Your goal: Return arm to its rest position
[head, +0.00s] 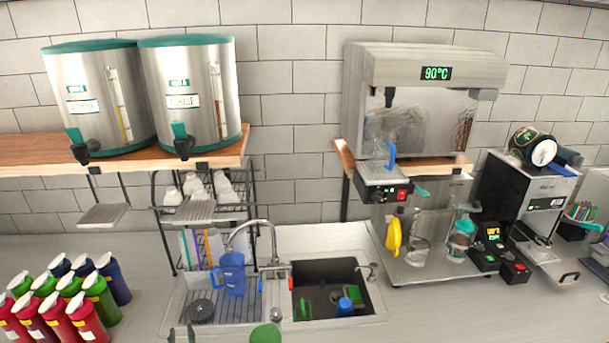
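My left gripper (181,335) shows only as two dark fingertips at the bottom edge, left of centre. The fingertips stand apart with light counter showing between them, and I see nothing held. They are in front of the drying rack beside the sink. The rest of my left arm is out of view. My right gripper and arm are not in view.
A sink (337,290) and a blue jug (232,273) on the drainer lie beyond the gripper. Several coloured bottles (60,300) stand at left. A green rounded object (265,334) shows at the bottom edge. The sealing machine (530,205) stands at right.

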